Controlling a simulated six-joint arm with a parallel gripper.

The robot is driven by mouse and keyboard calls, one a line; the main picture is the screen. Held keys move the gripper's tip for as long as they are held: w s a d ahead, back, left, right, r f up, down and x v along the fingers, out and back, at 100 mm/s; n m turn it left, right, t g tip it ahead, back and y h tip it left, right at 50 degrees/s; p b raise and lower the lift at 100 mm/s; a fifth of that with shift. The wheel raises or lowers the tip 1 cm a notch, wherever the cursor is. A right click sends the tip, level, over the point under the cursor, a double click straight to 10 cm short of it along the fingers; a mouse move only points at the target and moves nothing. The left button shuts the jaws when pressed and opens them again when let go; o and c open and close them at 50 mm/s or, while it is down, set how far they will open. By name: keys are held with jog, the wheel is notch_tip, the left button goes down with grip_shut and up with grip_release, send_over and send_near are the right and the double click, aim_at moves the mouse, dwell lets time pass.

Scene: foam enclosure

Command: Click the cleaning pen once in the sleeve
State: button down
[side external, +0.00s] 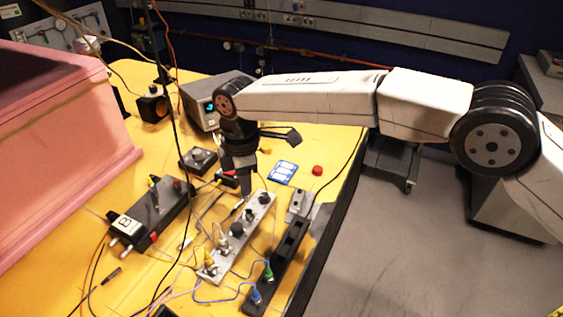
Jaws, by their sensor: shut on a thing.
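My gripper (240,165) points down over the upper end of a grey metal bar (222,259). It is shut on a slim grey thing, probably the cleaning pen (247,186), held about upright. The pen's lower end is near the bar's far end; I cannot tell whether it touches or sits in a sleeve. The bar carries several round fittings, including a black one (237,229) in the middle and yellow-capped and metal ones at the near end. Which fitting is the sleeve is not clear at this size.
A black box marked B (150,217) lies left of the bar, a black strip (284,260) with green and blue plugs right of it. Loose cables cross the yellow table. A pink foam block (60,150) stands left. A blue-white card (283,173) and red cap (317,170) lie behind.

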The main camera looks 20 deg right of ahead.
jog(key=shift+f, duration=0.9)
jog(key=shift+f, duration=1.3)
dwell(0.6)
jog(key=c, duration=1.1)
grip_release()
grip_shut()
jog(key=shift+f, duration=0.2)
jog(key=shift+r, duration=0.15)
jog(key=shift+r, duration=2.95)
